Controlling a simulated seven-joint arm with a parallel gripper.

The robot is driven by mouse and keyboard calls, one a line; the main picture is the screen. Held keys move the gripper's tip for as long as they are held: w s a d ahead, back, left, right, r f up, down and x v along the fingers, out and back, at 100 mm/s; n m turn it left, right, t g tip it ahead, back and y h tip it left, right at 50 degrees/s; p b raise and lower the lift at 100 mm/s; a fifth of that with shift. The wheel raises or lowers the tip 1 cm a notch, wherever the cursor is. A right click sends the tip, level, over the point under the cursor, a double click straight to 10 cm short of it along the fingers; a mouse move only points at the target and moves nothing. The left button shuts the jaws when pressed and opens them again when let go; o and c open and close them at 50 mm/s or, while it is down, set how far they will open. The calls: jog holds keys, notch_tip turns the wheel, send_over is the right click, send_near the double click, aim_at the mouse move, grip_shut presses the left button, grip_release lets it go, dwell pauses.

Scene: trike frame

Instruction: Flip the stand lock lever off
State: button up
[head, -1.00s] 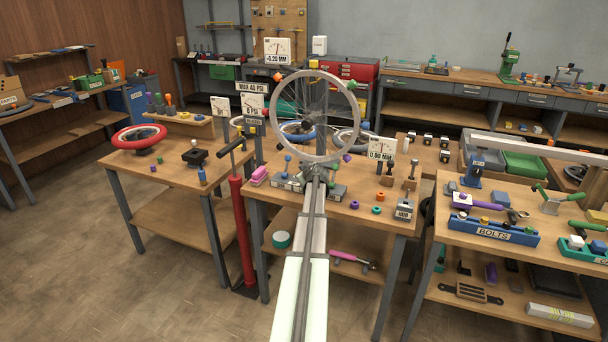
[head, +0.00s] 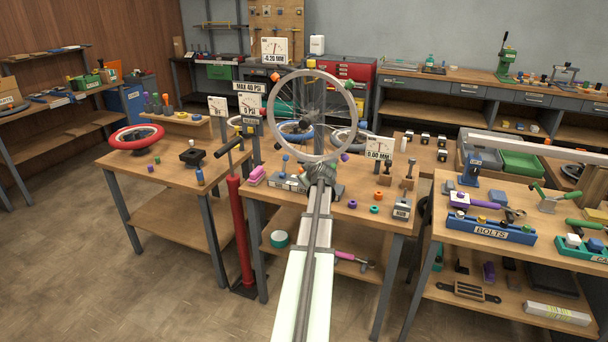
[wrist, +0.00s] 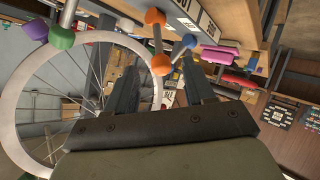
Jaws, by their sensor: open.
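The spoked wheel (head: 287,104) stands upright in its stand on the middle bench; it also fills the left of the wrist view (wrist: 12,85). A lever with a blue ball knob (head: 285,158) rises from the stand base (head: 290,184), left of my gripper (head: 322,170). In the wrist view, a blue ball (wrist: 190,41) and an orange ball (wrist: 161,65) show between and beyond my fingers. I cannot tell for sure which knob is the stand lock lever. My gripper is open, with nothing between its fingers (wrist: 160,85). My arm hides part of the stand base.
A 0.00 MM gauge sign (head: 379,148) stands to the right, near purple (head: 352,204) and teal (head: 375,210) rings. A red pump (head: 239,225) stands at the bench's left. Open air lies above the bench front.

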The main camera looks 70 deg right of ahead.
jog(key=shift+v, duration=2.5)
